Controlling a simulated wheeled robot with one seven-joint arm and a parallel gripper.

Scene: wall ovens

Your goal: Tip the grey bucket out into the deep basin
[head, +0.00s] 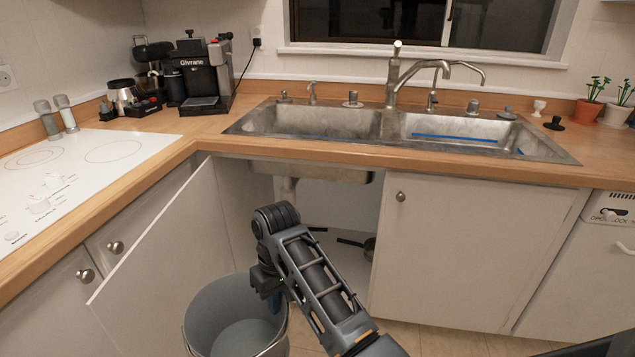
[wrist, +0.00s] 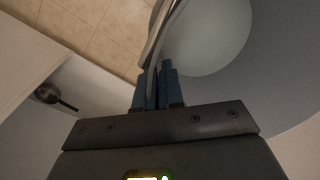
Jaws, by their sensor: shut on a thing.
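The grey bucket (head: 222,302) stands low in front of the open cabinet under the sink, its mouth facing up. Its lower part is cut off by the head view's bottom edge. My gripper (head: 273,296) is at the bucket's right rim. In the wrist view its blue fingers (wrist: 158,88) are shut on the rim of the bucket (wrist: 232,88). The bucket's inside looks plain grey; I see no distinct contents. The sink has a left basin (head: 310,122) and a right basin (head: 462,128). I cannot tell which is deeper.
A cabinet door (head: 168,262) stands open left of the bucket. The counter edge (head: 420,167) lies between bucket and basins. A tall faucet (head: 394,75) rises behind the sink. A coffee machine (head: 205,82) and a white cooktop (head: 75,170) are at left. A dark pan (wrist: 52,96) lies inside the cabinet.

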